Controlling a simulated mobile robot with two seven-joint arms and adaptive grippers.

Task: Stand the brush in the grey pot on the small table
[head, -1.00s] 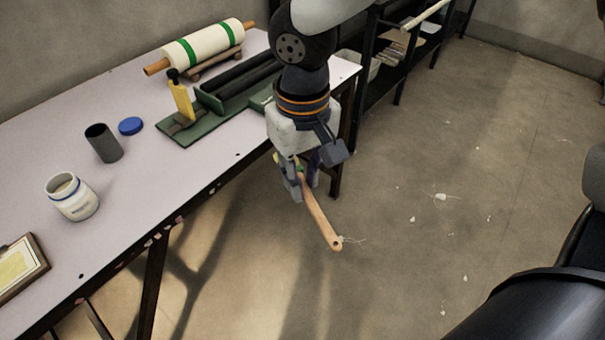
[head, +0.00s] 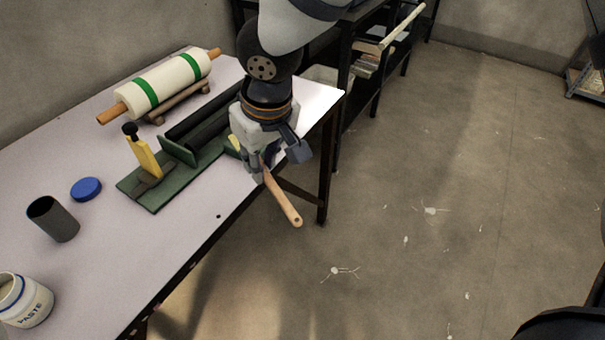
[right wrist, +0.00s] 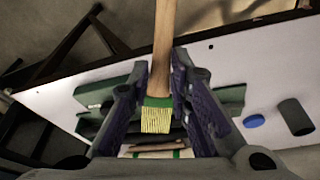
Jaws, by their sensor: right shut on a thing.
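My right gripper (head: 272,168) is shut on the brush (head: 284,203), near the table's right-hand edge. The brush's wooden handle points down and out toward the floor. In the right wrist view the brush (right wrist: 156,110) sits between the fingers of the gripper (right wrist: 160,85), with a green band and pale bristles pointing toward the wrist. The grey pot (head: 56,222) stands upright and open on the table (head: 110,270), well to the left of the gripper. It also shows in the right wrist view (right wrist: 295,117) at the right. My left gripper is out of view.
A blue lid (head: 86,189) lies near the pot, and a paste jar (head: 24,302) stands at the lower left. A dark shelf (head: 350,100) stands behind.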

